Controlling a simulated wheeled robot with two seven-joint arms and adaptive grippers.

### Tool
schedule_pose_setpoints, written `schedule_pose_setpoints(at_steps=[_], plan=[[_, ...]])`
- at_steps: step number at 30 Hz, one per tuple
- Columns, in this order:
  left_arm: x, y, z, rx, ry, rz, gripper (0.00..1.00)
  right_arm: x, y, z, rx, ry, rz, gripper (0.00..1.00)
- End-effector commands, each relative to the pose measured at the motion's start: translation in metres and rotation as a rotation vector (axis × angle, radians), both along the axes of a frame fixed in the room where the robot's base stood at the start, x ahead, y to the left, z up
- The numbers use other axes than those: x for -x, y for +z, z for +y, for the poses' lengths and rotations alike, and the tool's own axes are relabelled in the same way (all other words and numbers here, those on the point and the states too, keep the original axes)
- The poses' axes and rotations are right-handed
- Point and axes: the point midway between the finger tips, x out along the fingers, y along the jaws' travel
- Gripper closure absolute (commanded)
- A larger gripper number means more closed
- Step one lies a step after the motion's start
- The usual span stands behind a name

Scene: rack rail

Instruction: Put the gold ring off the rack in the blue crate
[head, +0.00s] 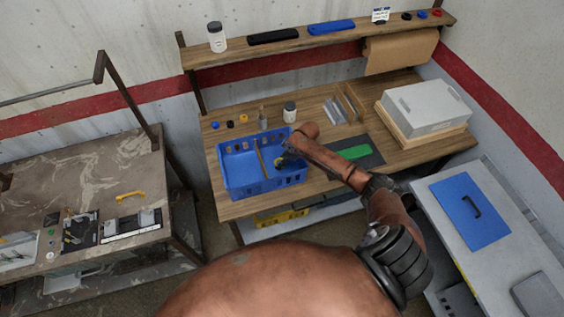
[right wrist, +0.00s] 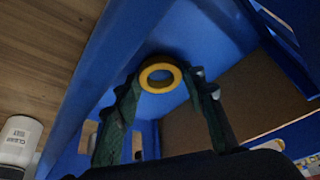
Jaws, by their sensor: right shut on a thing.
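The gold ring (right wrist: 160,75) is between the fingertips of my right gripper (right wrist: 161,86) in the right wrist view, and the gripper is shut on it. The blue crate (head: 243,190) stands on the wooden bench in the head view, and its blue walls fill much of the right wrist view (right wrist: 215,35). In the head view my right gripper (head: 284,161) is at the right part of the crate, with the ring over or inside it; its exact height is hard to tell. A divider (head: 262,162) splits the crate. My left gripper is not in view.
A white-lidded bottle (head: 290,111) and a small bottle (head: 262,117) stand behind the crate. Small rings (head: 230,123) lie at the back left. A grey case (head: 425,105) sits at the right. A shelf (head: 325,42) runs above. A metal rail (head: 45,95) stands over the left table.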

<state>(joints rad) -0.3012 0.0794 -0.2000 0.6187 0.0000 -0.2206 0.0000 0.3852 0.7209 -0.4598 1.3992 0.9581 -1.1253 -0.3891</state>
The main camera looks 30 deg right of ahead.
Motion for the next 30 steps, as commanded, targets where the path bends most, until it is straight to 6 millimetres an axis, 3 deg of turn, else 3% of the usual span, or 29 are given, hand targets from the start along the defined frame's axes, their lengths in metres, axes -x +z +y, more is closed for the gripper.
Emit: schedule_pose_setpoints(at_steps=[2,3,10,22,30], plan=[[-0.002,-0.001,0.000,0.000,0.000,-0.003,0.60,0.000,-0.003,0.000,0.000,0.000,0.000,0.86],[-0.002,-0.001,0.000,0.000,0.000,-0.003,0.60,0.000,-0.003,0.000,0.000,0.000,0.000,0.61],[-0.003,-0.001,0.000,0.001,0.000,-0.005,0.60,0.000,-0.003,0.000,0.000,0.000,0.000,0.45],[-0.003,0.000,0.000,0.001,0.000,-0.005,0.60,0.001,0.005,-0.002,0.001,0.001,-0.001,0.44],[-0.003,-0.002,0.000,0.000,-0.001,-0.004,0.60,0.016,0.051,-0.014,0.001,0.001,-0.002,0.44]])
